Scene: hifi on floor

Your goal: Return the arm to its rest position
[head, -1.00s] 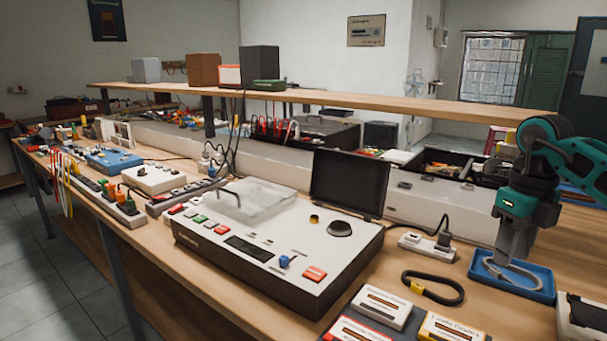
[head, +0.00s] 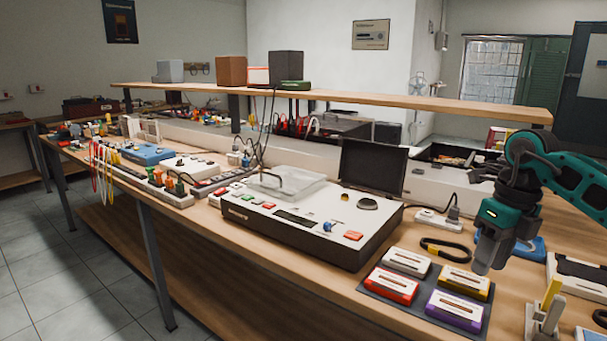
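My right arm (head: 560,180) comes in from the right, dark grey and teal. Its gripper (head: 487,262) points down over the right part of the bench, in front of the blue tray (head: 538,246). The fingers look like one grey block from this side, so I cannot tell whether they are open or shut. I see nothing clearly held. The gripper hides much of the tray. My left gripper is not in view.
A white-topped device (head: 300,222) with an open dark lid (head: 372,172) stands mid-bench. Several coloured cartridges sit on a dark mat (head: 378,296) near the front edge. A black cable loop (head: 445,249) and a power strip (head: 432,219) lie beside the gripper. A shelf (head: 340,97) runs behind.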

